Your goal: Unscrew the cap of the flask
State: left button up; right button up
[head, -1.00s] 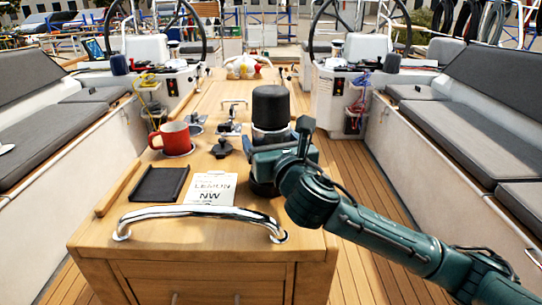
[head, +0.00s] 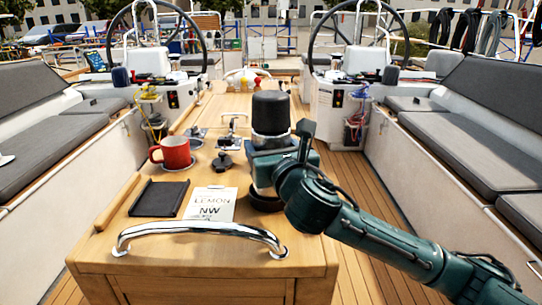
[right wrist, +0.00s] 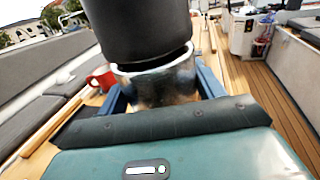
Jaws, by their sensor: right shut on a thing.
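The flask (head: 270,142) stands upright at the right side of the wooden cockpit table, with a wide black cap (head: 270,112) on top. My right gripper (head: 282,162) reaches in from the right and hides the flask's middle. A dark round base (head: 266,200) shows below it at the table top. In the right wrist view the blue fingers (right wrist: 162,92) are shut on the flask's metal body (right wrist: 158,78), one on each side, just under the cap (right wrist: 150,28). The cap sits on the body with a thin dark gap at its lower edge. My left gripper is not in view.
A red mug (head: 175,152) on a saucer, a dark tray (head: 159,199) and a printed card (head: 210,204) lie left of the flask. A chrome rail (head: 200,230) runs along the table's near edge. Small metal fittings (head: 225,160) stand behind. Grey-cushioned benches (head: 462,125) flank the table.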

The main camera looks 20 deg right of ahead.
aim_at(276, 111)
notch_tip(276, 111, up, 8)
jog(key=shift+r+p, duration=0.1)
jog(key=shift+p, duration=0.5)
